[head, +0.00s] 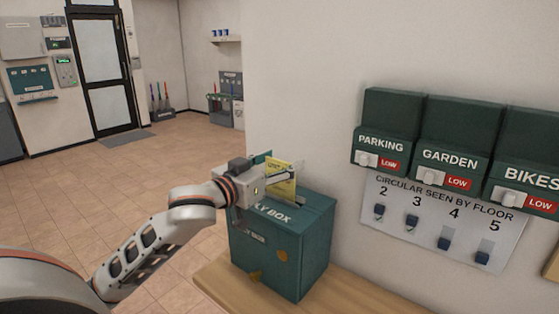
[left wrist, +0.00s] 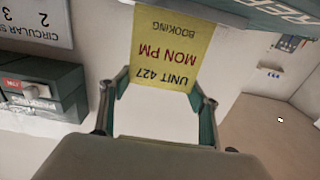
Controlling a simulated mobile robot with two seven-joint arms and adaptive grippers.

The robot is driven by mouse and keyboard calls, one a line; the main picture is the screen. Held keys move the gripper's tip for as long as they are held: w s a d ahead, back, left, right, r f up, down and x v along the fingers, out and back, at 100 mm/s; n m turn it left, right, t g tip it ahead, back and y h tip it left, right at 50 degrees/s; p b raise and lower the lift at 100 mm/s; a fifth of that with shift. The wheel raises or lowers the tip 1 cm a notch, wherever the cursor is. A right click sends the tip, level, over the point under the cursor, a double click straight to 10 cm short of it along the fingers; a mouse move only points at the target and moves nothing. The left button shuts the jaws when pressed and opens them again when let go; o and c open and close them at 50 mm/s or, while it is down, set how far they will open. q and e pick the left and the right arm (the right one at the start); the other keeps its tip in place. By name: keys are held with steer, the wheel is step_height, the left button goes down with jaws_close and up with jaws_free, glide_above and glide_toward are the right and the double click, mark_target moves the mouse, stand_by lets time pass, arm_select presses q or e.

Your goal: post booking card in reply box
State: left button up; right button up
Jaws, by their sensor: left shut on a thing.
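The yellow booking card (head: 282,185) stands roughly upright above the top of the green reply box (head: 268,255). In the left wrist view the card (left wrist: 170,50) appears upside down and reads "UNIT 427", "MON PM", "BOOKING". My left gripper (head: 284,172) is shut on the card, with its two fingers (left wrist: 160,88) at the card's side edges. Part of the reply box (left wrist: 268,14) shows at the upper right of the wrist view. The slot is not visible, and I cannot tell whether the card's lower end is in it. My right gripper is out of view.
The box stands on a wooden shelf (head: 215,283) against the white wall. To the right hang green units marked PARKING (head: 381,147), GARDEN (head: 449,163) and BIKES (head: 530,177), above a floor-numbered panel (head: 440,225). Open tiled floor lies at left, towards a door (head: 103,70).

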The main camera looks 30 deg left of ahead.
arm_select(q)
steer(key=shift+f+b, duration=0.95)
steer(key=shift+f, duration=1.1)
steer(key=o, duration=1)
step_height(320, 180, up, 10)
steer(key=shift+r, duration=0.1)
